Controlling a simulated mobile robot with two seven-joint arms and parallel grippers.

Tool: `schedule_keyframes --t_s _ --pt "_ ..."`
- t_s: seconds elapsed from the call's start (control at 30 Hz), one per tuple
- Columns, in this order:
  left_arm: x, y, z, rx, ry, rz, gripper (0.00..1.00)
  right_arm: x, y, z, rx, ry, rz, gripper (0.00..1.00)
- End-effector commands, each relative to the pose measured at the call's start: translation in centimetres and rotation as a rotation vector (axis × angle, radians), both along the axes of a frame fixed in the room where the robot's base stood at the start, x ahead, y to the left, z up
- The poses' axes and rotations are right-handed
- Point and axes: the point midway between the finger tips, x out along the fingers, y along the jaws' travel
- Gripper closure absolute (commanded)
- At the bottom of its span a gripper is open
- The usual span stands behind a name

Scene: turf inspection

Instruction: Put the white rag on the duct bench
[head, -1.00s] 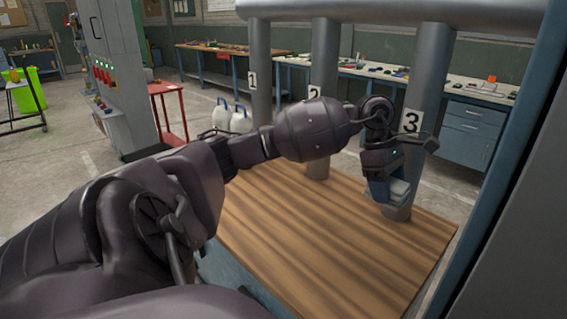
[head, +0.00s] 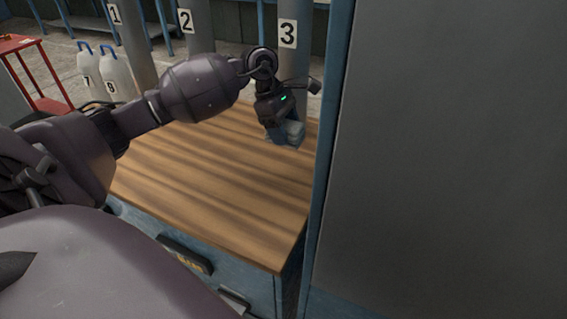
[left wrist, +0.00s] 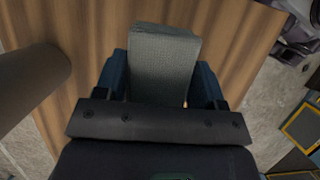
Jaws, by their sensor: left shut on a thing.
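My left gripper (head: 283,132) is over the far right part of the duct bench (head: 215,170), which has a wooden top and a blue body. It is shut on a folded pale cloth, the white rag (head: 293,131). In the left wrist view the rag (left wrist: 163,62) looks grey-white and woven, between the two blue fingers, with the wooden top behind it. I cannot tell whether the rag touches the top. My right gripper is not in view.
Grey vertical ducts labelled 1, 2 and 3 (head: 288,35) stand along the bench's far side. A grey panel with a blue edge (head: 440,150) rises close on the right. White jugs (head: 117,75) and a red cart (head: 28,70) are at the far left. The middle of the top is clear.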

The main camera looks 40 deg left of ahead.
Motion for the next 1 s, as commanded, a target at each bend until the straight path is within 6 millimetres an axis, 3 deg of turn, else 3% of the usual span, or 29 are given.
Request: schedule_keyframes --t_s 0.1,0.3,0.63,0.87,1.0 --pt "-0.1 -0.1 -3.0 -0.003 0.005 0.001 0.59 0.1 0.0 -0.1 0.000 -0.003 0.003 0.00" --pt "-0.1 0.0 -6.5 -0.001 0.003 0.001 0.59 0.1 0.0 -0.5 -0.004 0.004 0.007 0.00" --pt "0.0 0.0 -8.6 0.000 0.001 0.001 0.59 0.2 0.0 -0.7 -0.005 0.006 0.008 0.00" --pt "-0.1 0.0 -11.7 -0.001 0.003 0.001 0.59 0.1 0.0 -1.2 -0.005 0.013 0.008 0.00" --pt "0.0 0.0 -11.9 0.001 -0.002 0.000 0.59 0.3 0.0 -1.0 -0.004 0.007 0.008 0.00"
